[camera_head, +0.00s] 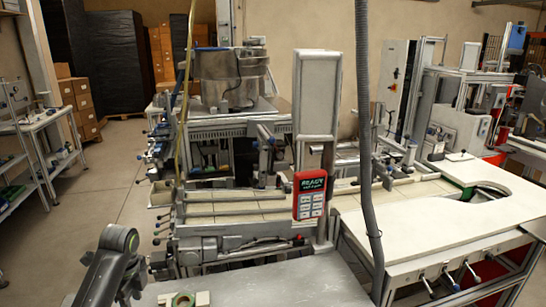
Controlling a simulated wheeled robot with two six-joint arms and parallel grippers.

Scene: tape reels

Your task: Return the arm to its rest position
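My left arm (112,262), dark grey, stands at the lower left with a rounded joint at its top. Its gripper does not show in the view. My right arm and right gripper are not in view. A small green ring (183,300), seemingly a tape reel, lies on a pale piece at the bottom edge, to the right of my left arm. The ring is partly cut off by the frame.
A grey metal table (270,285) fills the bottom middle. A white-topped bench (420,235) is at the right. Open floor (60,240) is at the left.

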